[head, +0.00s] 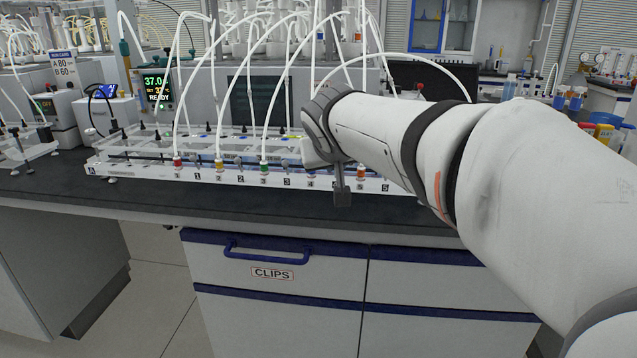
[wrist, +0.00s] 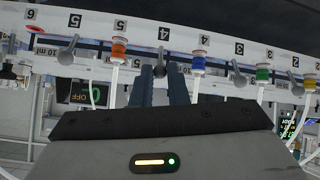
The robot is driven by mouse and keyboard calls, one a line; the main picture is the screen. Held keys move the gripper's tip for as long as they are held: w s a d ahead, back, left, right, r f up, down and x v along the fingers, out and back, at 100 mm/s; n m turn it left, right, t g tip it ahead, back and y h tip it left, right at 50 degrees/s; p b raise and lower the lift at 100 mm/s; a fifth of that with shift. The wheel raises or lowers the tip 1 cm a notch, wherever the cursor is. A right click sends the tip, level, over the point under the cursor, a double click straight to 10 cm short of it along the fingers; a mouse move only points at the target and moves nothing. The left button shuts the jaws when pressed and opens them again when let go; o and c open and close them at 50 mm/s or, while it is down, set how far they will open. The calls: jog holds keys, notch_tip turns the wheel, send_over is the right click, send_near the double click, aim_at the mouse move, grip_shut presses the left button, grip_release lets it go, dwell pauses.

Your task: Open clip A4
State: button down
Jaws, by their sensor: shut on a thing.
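The white rack rail (head: 225,176) with an "A" at its left end runs along the bench front. In the wrist view, which is upside down, clip A4 is a small grey lever (wrist: 160,52) below a "4" label, between orange (wrist: 118,48) and blue (wrist: 198,65) tube caps. My gripper (wrist: 163,76) has one dark finger on each side of this clip and is shut on it. The clip's exact angle is hard to tell.
More grey clips stand along the rail, one near "5" (wrist: 68,50) and one near "3" (wrist: 236,66). White tubes (head: 262,110) arch up from the coloured caps close to my gripper. A "CLIPS" drawer (head: 272,257) is shut below the bench. The dark bench edge (head: 150,200) is clear.

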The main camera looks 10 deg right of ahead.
jog(key=shift+s+f+t+b, duration=0.2)
jog(key=shift+t+b, duration=0.3)
jog(key=shift+b, duration=0.85)
jog(key=c, duration=1.7)
grip_release()
